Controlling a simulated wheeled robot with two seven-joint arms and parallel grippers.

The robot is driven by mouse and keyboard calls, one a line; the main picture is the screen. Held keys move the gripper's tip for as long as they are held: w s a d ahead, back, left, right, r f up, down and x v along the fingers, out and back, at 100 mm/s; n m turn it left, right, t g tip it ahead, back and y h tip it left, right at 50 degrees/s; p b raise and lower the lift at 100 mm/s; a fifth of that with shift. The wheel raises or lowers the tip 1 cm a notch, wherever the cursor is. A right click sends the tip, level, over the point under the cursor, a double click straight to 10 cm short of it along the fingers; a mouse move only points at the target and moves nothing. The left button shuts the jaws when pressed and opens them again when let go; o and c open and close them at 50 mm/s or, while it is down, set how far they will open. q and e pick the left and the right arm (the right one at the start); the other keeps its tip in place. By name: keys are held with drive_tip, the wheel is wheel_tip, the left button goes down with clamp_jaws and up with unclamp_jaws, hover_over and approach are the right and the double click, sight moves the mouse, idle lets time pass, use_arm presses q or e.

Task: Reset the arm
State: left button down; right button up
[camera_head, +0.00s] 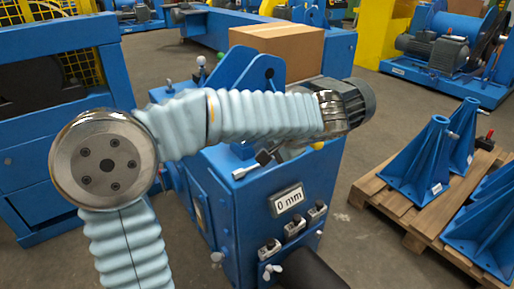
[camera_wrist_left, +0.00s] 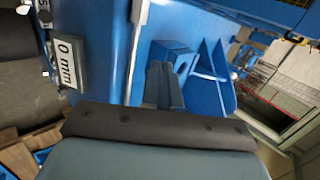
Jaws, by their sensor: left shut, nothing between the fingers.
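My left arm, in a pale blue ribbed sleeve, crosses the head view in front of a blue machine (camera_head: 230,205). Its metal wrist end is above the machine's right side, and the fingers are not clear there. In the left wrist view my left gripper (camera_wrist_left: 163,75) is shut and empty, beside blue plates and brackets (camera_wrist_left: 208,80) of the machine. I cannot tell whether it touches them. A "0 mm" sign (camera_head: 289,200) is on the machine's front; it also shows in the left wrist view (camera_wrist_left: 67,62). My right gripper is not in view.
A cardboard box (camera_head: 285,43) stands behind the machine. To the right, a wooden pallet (camera_head: 365,190) carries several blue brackets (camera_head: 425,160). A blue frame (camera_head: 50,140) with yellow mesh stands at the left. Grey floor is bare between the machine and the pallet.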

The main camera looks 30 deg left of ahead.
use_arm(q)
drive_tip(key=v, duration=0.7)
drive_tip(key=d+f+m+g+h, duration=0.1)
drive_tip(key=d+f+m+h, duration=0.2)
drive_tip(key=f, duration=1.1)
drive_tip(key=d+f+g+h, duration=0.2)
drive_tip(key=d+f+h, duration=0.25)
drive_tip(key=f, duration=0.95)
drive_tip(key=s+d+f+n+h, duration=0.1)
drive_tip(key=s+f+n, duration=0.1)
drive_tip(key=s+f, duration=0.2)
drive_tip(key=s+d+f+n+h+p, duration=0.1)
drive_tip(key=s+d+f+n+h, duration=0.1)
drive_tip(key=f, duration=0.9)
drive_tip(key=s+d+f+n+t+h, duration=0.1)
drive_tip(key=s+d+f+n+h, duration=0.1)
drive_tip(key=s+f+n, duration=0.2)
drive_tip(key=s+f, duration=0.3)
drive_tip(key=f, duration=0.1)
drive_tip(key=shift+h, duration=0.35)
